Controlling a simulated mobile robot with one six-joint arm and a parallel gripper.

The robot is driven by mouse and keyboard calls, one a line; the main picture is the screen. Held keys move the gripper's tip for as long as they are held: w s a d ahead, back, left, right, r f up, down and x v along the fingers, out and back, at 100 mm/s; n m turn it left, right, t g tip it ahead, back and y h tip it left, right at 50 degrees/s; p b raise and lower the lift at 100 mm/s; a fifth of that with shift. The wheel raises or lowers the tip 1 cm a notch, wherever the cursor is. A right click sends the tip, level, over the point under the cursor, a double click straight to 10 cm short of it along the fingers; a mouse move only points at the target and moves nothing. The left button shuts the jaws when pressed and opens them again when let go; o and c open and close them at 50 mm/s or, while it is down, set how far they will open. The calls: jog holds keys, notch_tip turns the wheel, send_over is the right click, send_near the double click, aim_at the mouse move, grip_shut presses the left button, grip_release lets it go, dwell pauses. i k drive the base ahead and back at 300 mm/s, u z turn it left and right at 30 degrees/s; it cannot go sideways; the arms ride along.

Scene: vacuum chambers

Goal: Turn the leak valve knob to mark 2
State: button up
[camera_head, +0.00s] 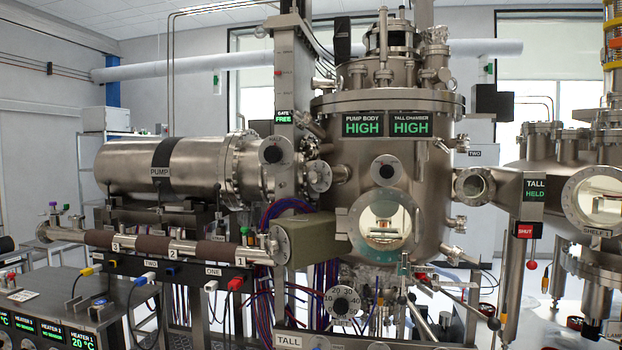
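A round grey dial (342,303) sits low at the centre, below and left of the main chamber's window. Numbers such as 10, 20, 30 and 40 stand around it, and I cannot make out a pointer or a mark 2 on it. No label in view reads "leak valve", so I cannot tell whether this dial is its knob. A tag with the number 2 (172,254) is on the horizontal tube at the left, between tags 3 and 1. My gripper is not in view.
The tall steel chamber (430,190) fills the centre, with two green HIGH displays. The PUMP cylinder (160,172) is at the left. Cables hang below the tube. A control box (60,325) stands at lower left.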

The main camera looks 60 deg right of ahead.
aim_at(314, 176)
jog(key=z, duration=0.05)
jog(key=i, duration=0.9)
jog(key=u, duration=0.05)
